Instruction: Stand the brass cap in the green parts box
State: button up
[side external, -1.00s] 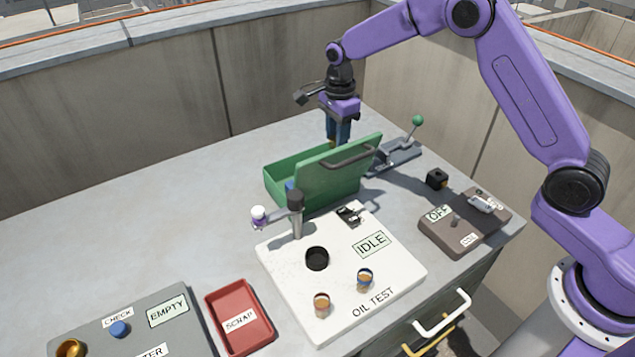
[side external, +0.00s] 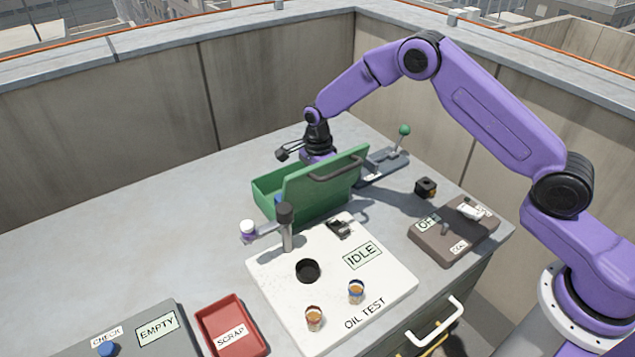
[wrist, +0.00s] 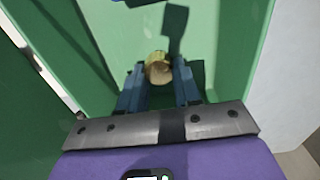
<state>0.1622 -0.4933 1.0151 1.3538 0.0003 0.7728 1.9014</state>
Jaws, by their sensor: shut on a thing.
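The brass cap (wrist: 158,70) is a round, gold-coloured piece between the fingertips of my gripper (wrist: 158,82) in the wrist view. My gripper is shut on it. The green parts box (side external: 268,198) stands at the middle of the table with its hinged lid (side external: 325,185) raised. My fingers reach down inside the box, over its green floor (wrist: 130,40). In the side view the lid hides the fingertips and the cap. I cannot tell whether the cap touches the floor.
A blue thing (wrist: 138,2) lies at the box's far end. The OIL TEST board (side external: 380,285) with a post (side external: 286,225) stands in front of the box. A green-knobbed lever (side external: 404,131) is behind right. A red SCRAP tray (side external: 232,325) is at the front. The table's left is clear.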

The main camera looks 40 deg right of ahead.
jog(key=o, duration=1.1)
jog(key=shift+f, duration=0.1)
notch_tip(320, 180, up, 12)
jog(key=shift+r, duration=0.15)
